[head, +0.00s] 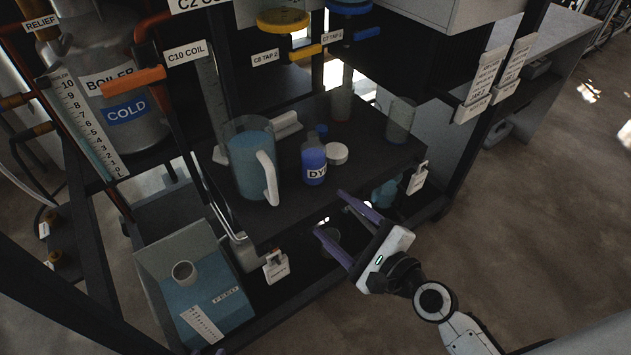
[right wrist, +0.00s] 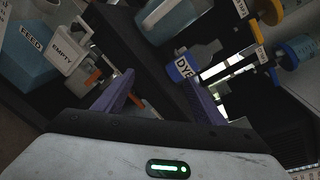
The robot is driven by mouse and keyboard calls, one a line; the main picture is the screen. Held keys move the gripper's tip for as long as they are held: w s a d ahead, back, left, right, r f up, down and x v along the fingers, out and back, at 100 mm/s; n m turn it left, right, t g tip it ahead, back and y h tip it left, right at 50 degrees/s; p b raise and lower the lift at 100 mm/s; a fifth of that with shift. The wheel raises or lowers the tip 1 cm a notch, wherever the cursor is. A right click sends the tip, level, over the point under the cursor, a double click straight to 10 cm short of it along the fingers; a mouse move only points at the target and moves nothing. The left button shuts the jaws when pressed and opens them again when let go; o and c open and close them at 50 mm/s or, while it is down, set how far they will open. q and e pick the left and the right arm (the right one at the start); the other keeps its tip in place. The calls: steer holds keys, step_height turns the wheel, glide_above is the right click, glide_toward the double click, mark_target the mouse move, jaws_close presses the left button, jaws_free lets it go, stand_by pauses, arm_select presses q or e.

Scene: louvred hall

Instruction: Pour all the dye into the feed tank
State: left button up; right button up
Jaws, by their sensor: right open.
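The blue dye bottle (head: 314,168), labelled DYE, stands upright on the dark shelf (head: 285,215). It also shows in the right wrist view (right wrist: 186,68), beyond the fingers.
A large jug (head: 245,165) of bluish liquid stands left of the bottle, its white handle facing right. A white round piece (head: 337,154) lies close beside the bottle. Clear beakers (head: 400,120) stand behind. Tags hang at the shelf's front edge. Open floor lies right.

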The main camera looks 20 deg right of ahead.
mark_target(317, 152)
steer(key=w+r+m, duration=0.1)
steer(key=w+m, duration=0.2)
steer(key=w, duration=0.1)
steer(key=w+m+t+b, duration=0.1)
steer(key=w+m, duration=0.2)
steer(key=w, duration=0.1)
steer(key=w+r+m+t, duration=0.1)
steer(key=w+m, duration=0.2)
steer(key=w, duration=0.1)
steer(key=shift+w+a+r, duration=0.25)
steer(key=shift+a+r, duration=0.1)
steer(key=shift+w+a+b, duration=0.2)
steer(key=shift+w+b, duration=0.1)
steer(key=shift+w, duration=0.35)
steer(key=shift+c, duration=0.3)
jaws_close()
steer(key=shift+r+p, duration=2.1)
steer(key=shift+p, duration=0.05)
steer(key=shift+f, duration=0.15)
